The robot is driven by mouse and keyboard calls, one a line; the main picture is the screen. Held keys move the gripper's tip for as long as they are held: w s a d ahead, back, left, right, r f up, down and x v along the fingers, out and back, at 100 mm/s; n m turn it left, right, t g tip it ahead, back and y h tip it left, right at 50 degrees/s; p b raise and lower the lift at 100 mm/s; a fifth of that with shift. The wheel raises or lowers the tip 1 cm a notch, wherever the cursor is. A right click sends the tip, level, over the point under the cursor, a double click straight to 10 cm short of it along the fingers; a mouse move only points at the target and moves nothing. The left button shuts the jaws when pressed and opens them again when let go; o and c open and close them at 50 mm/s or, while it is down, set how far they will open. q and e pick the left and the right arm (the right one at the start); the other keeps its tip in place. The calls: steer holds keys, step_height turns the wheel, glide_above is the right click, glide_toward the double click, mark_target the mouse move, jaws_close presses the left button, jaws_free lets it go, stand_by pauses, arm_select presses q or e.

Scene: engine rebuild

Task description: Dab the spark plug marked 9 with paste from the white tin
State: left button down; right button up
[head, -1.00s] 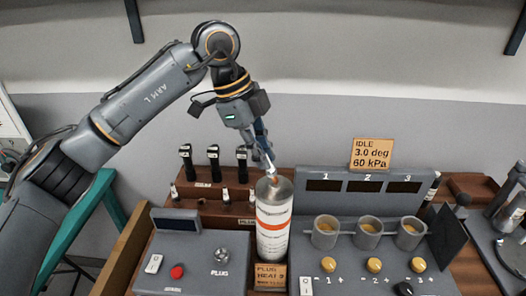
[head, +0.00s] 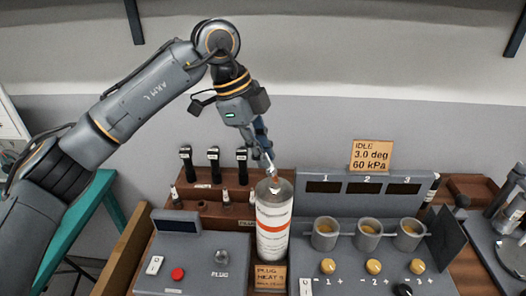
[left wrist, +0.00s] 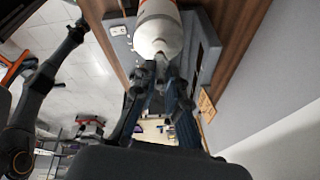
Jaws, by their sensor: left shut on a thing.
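The white tin (head: 272,240) with an orange band and a silver cone-shaped top stands upright on the bench; it also shows in the left wrist view (left wrist: 158,14). My left gripper (head: 266,160) is above the tin, pointing down. It is shut on a small pale, slim thing (head: 271,174), which looks like a spark plug. The plug's lower end meets the tin's top; whether it touches the paste is hidden. No number on it is legible. In the left wrist view the fingers (left wrist: 162,75) close just before the tin's top.
A brown rack (head: 205,218) with black-handled tools and small plugs stands behind the tin. A grey control box (head: 195,262) is left of it. A sign reading "PLUG HEAT 9" (head: 270,278) stands in front. Three grey cups (head: 325,233) sit on a panel at the right.

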arm_select(q)
steer(key=shift+r+p, duration=1.8)
steer(key=shift+r, duration=1.3)
steer(key=shift+f, duration=0.1)
